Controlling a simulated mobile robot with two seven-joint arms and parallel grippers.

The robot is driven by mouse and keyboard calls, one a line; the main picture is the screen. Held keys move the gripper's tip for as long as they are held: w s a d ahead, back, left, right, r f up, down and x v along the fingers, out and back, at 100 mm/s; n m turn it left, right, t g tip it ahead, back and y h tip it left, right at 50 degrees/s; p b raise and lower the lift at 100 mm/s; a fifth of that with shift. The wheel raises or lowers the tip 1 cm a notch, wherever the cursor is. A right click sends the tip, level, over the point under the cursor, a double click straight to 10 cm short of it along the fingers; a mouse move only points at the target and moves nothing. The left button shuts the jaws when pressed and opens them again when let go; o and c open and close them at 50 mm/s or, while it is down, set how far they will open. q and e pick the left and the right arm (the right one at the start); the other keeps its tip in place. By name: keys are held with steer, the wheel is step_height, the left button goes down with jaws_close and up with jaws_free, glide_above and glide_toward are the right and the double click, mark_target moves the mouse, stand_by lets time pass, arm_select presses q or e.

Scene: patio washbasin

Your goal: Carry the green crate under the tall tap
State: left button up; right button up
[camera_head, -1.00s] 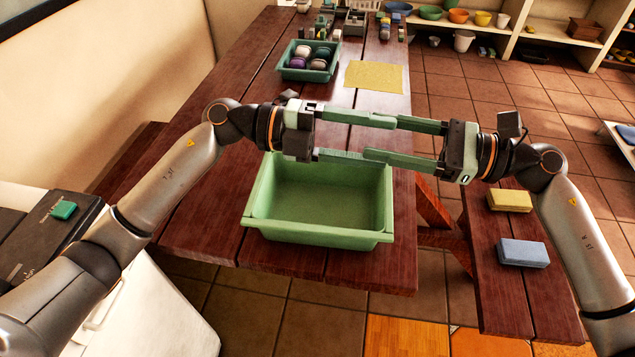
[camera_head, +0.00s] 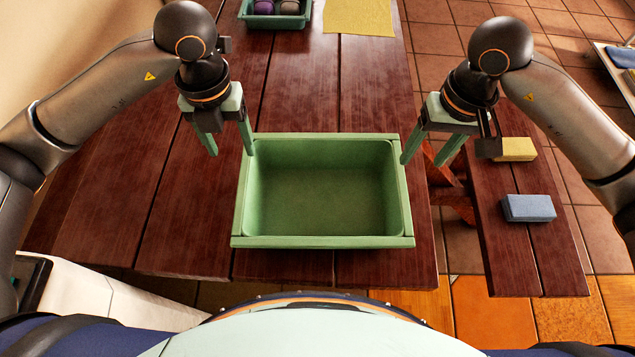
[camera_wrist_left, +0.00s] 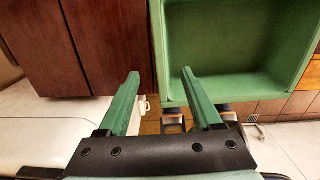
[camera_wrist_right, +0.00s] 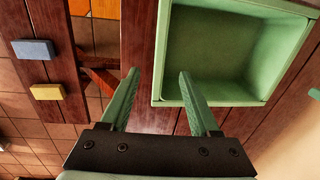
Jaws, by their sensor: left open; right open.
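The green crate (camera_head: 322,242) is empty and sits upright on the dark red wooden table near its front edge. My left gripper (camera_head: 231,153) is open, pointing down at the crate's left wall; in the left wrist view the crate wall (camera_wrist_left: 163,60) lies between its fingers' line of sight. My right gripper (camera_head: 421,163) is open, pointing down by the crate's right wall. The right wrist view shows that wall (camera_wrist_right: 161,55) between and beyond the fingers. I cannot tell whether any finger touches the crate. The tall tap is not in view.
A darker green tray (camera_head: 275,21) with round items and a yellow cloth (camera_head: 358,17) lie farther back on the table. A yellow sponge (camera_head: 516,149) and a blue sponge (camera_head: 528,208) lie on the bench at right. The tabletop behind the crate is clear.

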mark_target(244, 180)
arm_select(q)
steer(key=shift+s+d, duration=0.1)
steer(key=shift+s, duration=0.1)
arm_select(e)
steer(key=shift+s, duration=0.15)
arm_select(q)
step_height(244, 180, down, 12)
steer(key=shift+f, duration=0.2)
arm_select(e)
steer(key=f, duration=0.4)
steer(key=a+f, duration=0.1)
steer(key=f, duration=0.7)
steer(key=shift+a+f, duration=0.15)
steer(key=shift+f, duration=0.05)
arm_select(q)
jaws_close()
arm_select(e)
jaws_close()
steer(key=shift+r, duration=0.1)
